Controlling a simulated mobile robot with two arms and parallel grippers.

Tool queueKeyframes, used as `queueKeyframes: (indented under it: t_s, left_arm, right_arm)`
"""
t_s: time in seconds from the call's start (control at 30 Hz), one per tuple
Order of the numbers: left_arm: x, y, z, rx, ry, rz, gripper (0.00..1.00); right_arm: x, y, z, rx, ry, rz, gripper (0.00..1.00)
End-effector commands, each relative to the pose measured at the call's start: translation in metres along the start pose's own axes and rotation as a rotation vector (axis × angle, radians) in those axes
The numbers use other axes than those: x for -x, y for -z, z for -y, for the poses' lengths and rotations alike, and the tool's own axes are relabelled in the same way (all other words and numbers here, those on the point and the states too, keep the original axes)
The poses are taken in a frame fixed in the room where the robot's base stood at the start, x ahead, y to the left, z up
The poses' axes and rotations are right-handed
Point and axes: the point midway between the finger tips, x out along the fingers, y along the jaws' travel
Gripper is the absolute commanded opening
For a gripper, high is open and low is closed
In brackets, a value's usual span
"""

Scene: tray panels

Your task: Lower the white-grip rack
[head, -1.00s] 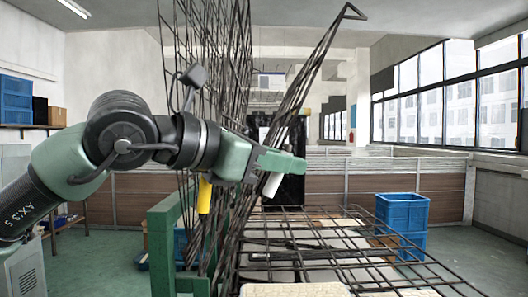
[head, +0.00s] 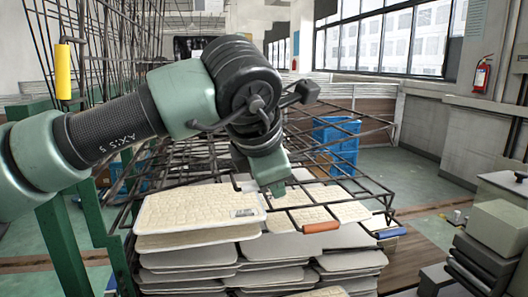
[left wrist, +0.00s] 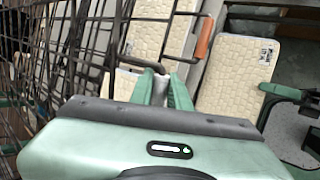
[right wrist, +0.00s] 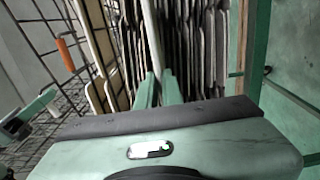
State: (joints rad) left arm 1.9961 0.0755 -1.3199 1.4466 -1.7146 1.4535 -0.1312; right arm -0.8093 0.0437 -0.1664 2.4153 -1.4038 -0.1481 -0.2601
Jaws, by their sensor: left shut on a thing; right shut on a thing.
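My left gripper (head: 277,190) points down over the wire racks in the head view. In the left wrist view, its fingers (left wrist: 163,90) are shut on the white grip (left wrist: 160,84), of which only a little shows. The dark bar of the white-grip rack (left wrist: 142,62) runs into that grip. The rack lies low, near level, among other wires above the stacked panels; its exact outline is hard to separate. My right gripper (right wrist: 158,92) is outside the head view. In its wrist view it is shut on a pale, narrow bar or panel edge (right wrist: 153,40).
An orange grip (head: 321,227) and a blue grip (head: 390,233) sit at the front edge. A yellow grip (head: 63,72) hangs on upright wire racks at left. Pale panels (head: 195,208) are stacked below. Blue crates (head: 337,140) stand behind; grey boxes (head: 498,228) at right.

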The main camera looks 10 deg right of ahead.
Motion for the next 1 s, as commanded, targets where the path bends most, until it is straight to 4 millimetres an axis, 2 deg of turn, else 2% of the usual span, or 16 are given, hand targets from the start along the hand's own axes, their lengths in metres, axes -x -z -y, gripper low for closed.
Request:
queueKeyframes:
  t_s: [0.1,0.33,0.53,0.93,0.97,1.0]
  left_arm:
    - [-0.021,0.002,0.016,-0.043,0.006,-0.054,0.0]
    - [-0.044,0.011,0.031,-0.094,0.015,-0.134,0.0]
    - [-0.052,0.015,0.036,-0.112,0.019,-0.162,0.0]
    - [-0.055,0.017,0.04,-0.118,0.027,-0.174,0.0]
    - [-0.055,0.017,0.04,-0.118,0.027,-0.174,0.2]
    - [-0.055,0.018,0.04,-0.118,0.027,-0.174,0.31]
  right_arm:
    - [0.0,0.0,0.009,0.0,-0.001,0.0,0.0]
    - [0.0,0.0,0.017,0.0,-0.001,0.0,0.0]
    - [0.0,0.0,0.019,0.0,-0.001,0.0,0.0]
    - [0.0,0.0,0.02,0.0,-0.001,0.0,0.0]
    - [0.0,0.0,0.02,0.0,-0.001,0.0,0.0]
    - [0.0,0.0,0.02,0.0,-0.001,0.0,0.0]
